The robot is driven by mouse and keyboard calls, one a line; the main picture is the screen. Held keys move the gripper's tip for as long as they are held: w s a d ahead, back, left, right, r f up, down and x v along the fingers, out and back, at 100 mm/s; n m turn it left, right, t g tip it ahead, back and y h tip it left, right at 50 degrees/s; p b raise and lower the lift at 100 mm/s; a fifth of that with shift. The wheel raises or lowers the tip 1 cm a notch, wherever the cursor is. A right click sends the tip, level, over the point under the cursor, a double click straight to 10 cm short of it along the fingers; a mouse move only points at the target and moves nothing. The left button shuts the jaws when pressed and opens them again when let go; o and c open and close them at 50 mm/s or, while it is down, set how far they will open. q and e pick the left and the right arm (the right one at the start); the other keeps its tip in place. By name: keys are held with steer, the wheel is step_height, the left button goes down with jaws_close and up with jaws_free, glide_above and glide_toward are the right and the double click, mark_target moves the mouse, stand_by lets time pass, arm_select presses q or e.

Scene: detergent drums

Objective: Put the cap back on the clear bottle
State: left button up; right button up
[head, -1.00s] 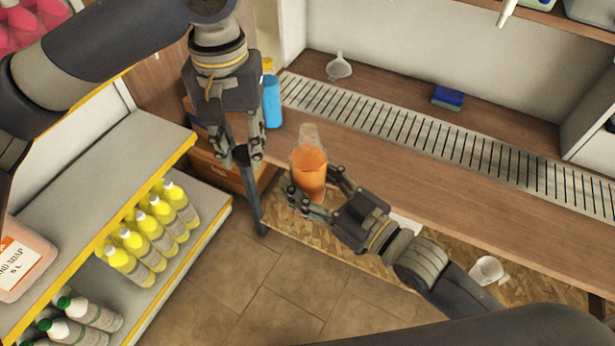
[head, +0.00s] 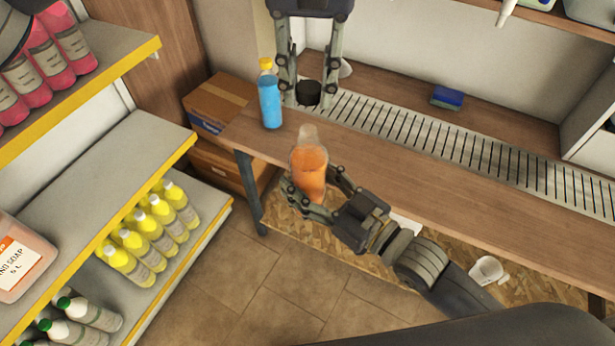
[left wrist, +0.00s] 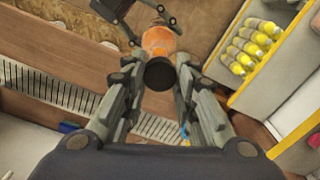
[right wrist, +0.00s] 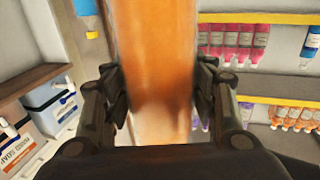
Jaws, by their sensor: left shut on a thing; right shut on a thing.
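The clear bottle (head: 309,168) holds orange liquid and has an uncapped neck. My right gripper (head: 317,200) is shut on its lower body and holds it roughly upright at the front edge of the bench. The bottle fills the middle of the right wrist view (right wrist: 158,70), between the fingers of that gripper (right wrist: 160,95). My left gripper (head: 308,92) is shut on a black cap (head: 308,94), behind and above the bottle's neck, apart from it. In the left wrist view the cap (left wrist: 160,73) sits between the fingertips, with the bottle (left wrist: 158,40) beyond it.
A blue bottle with a yellow cap (head: 269,97) stands on the bench (head: 420,165) just left of my left gripper. A slotted metal grate (head: 440,140) runs along the bench. A blue sponge (head: 447,97) lies behind it. Shelves with yellow bottles (head: 150,230) stand at left.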

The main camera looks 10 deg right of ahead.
arm_select(q)
steer(key=shift+f, duration=2)
steer(key=shift+s, duration=0.1)
steer(key=shift+f, duration=0.85)
steer(key=shift+f, duration=0.55)
